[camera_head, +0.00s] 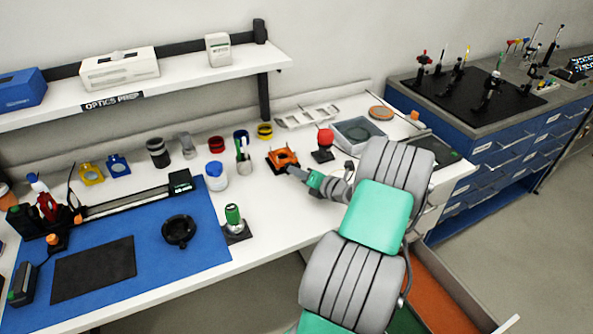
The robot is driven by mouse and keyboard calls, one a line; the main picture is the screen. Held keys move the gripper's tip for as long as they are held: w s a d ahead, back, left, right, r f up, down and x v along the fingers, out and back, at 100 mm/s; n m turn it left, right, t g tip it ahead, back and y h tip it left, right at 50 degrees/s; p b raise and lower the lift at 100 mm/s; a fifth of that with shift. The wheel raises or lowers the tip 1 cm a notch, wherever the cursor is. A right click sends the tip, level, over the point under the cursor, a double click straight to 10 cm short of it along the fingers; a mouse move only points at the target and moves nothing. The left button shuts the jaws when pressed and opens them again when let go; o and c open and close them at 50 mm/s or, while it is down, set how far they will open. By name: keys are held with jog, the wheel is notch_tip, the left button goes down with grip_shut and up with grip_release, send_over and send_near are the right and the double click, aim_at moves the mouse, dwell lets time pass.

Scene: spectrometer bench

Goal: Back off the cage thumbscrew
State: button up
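My arm reaches in from the lower right over the white bench. My gripper (290,168) is at the arm's far end, small and seen from behind. It is at or against an orange block-like piece (283,157) with dark parts near the back of the bench. I cannot tell whether its fingers touch this piece, or whether they are open or shut. No cage thumbscrew can be made out with certainty. A red-knobbed stand (324,141) is just right of the orange piece. A green-topped stand (234,218) is at the front, left of my arm.
A white jar (216,178) and a cup of tools (243,153) stand left of the gripper. A clear-lidded box (361,133) is behind my arm. A blue mat (205,235) with a black ring (178,231) covers the left. A shelf (200,77) overhangs the back.

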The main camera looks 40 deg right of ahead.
jog(key=shift+w+f, duration=0.15)
jog(key=shift+w, duration=0.35)
grip_shut()
jog(key=shift+d, duration=0.1)
